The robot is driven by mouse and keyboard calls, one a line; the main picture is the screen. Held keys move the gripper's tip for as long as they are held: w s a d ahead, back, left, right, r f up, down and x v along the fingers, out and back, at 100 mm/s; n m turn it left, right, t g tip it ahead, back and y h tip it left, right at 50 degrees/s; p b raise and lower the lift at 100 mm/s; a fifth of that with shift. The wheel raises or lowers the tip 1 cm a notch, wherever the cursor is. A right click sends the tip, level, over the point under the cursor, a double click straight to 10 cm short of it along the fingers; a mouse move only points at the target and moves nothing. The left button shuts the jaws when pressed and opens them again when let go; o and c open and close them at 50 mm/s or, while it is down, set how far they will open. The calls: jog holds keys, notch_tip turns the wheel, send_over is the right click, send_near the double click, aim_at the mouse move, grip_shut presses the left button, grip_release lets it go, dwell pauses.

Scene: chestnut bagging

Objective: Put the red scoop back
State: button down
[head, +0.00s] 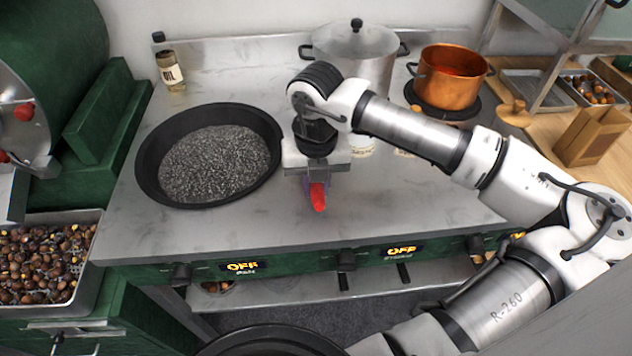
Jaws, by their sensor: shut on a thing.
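The red scoop (318,197) is in my gripper (317,178), near the middle of the stove's steel top. Its red end sticks out below the jaws toward the front edge. My gripper is shut on it and points down. The jaws hide the rest of the scoop, and I cannot tell whether it touches the steel top.
A wide black pan (150,175) of dark grit lies left of my gripper. A steel pot (375,65) and a copper pot (447,88) stand behind. An oil bottle (171,75) is back left. A chestnut tray (88,262) is front left; a paper bag (590,140) is right.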

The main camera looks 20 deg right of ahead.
jog(key=shift+f+b, duration=0.55)
jog(key=shift+b, duration=0.25)
jog(key=c, duration=1.2)
grip_release()
